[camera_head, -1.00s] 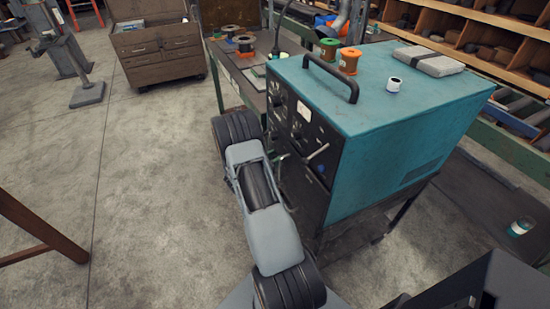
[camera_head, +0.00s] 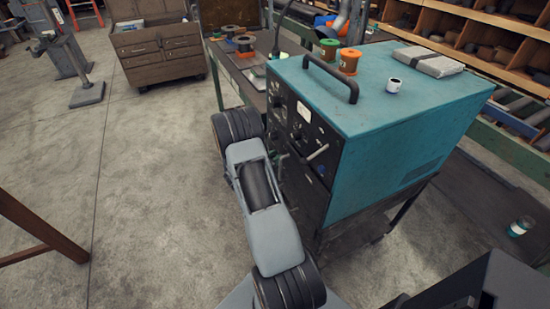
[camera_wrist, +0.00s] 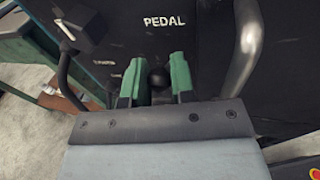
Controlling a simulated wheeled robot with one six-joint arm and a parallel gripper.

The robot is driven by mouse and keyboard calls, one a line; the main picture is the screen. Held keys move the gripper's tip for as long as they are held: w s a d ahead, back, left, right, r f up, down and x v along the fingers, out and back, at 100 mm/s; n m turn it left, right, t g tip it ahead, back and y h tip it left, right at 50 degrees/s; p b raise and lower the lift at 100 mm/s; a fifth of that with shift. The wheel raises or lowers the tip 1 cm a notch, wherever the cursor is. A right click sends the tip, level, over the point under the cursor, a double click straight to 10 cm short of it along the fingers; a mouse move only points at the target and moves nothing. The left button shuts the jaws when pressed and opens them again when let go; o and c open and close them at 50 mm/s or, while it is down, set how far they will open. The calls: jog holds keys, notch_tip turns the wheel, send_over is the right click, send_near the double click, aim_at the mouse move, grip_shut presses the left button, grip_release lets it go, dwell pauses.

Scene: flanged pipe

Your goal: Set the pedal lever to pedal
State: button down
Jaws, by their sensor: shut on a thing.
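The pedal lever (camera_wrist: 157,75) shows in the wrist view as a round black knob on a black panel. The white word PEDAL (camera_wrist: 165,21) is printed above it, and a smaller, hard-to-read white label (camera_wrist: 104,62) is to its left. My gripper (camera_wrist: 158,68) has green fingers, one on each side of the knob, closed on it. The lever's shaft is hidden behind the fingers and the gripper body. In the head view, my gripper (camera_head: 277,159) is at the dark front of the teal machine (camera_head: 400,120), mostly hidden by my arm.
A curved metal handle (camera_wrist: 243,50) rises close to the right of my gripper in the wrist view. A dark switch knob (camera_wrist: 75,20) and another handle (camera_wrist: 70,78) are at left. Open concrete floor (camera_head: 150,170) lies left of the machine.

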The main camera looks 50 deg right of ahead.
jog(key=c, duration=1.2)
grip_release()
jog(key=shift+c, duration=0.2)
jog(key=shift+a, duration=0.1)
jog(key=w+a+r+b, duration=0.1)
jog(key=a, duration=1.2)
jog(key=shift+w+a, duration=0.25)
jog(key=s+a+m+g+y, duration=0.4)
jog(key=s+a+m+y, duration=0.4)
jog(key=s+m+y, duration=0.15)
jog(key=s+a+r+m+t+y+p, duration=0.1)
jog(key=a+r+m+t+y+p, duration=0.1)
jog(key=a+r, duration=0.4)
jog(key=s+a+r+m+t+y+p, duration=0.1)
jog(key=a+r+m+t+y, duration=0.3)
jog(key=r, duration=0.9)
jog(key=a+t+y, duration=0.2)
jog(key=a+t, duration=0.1)
jog(key=shift+s+a+r+m+p, duration=0.15)
jog(key=shift+s+r+m+p, duration=0.15)
jog(key=shift+m+p, duration=0.1)
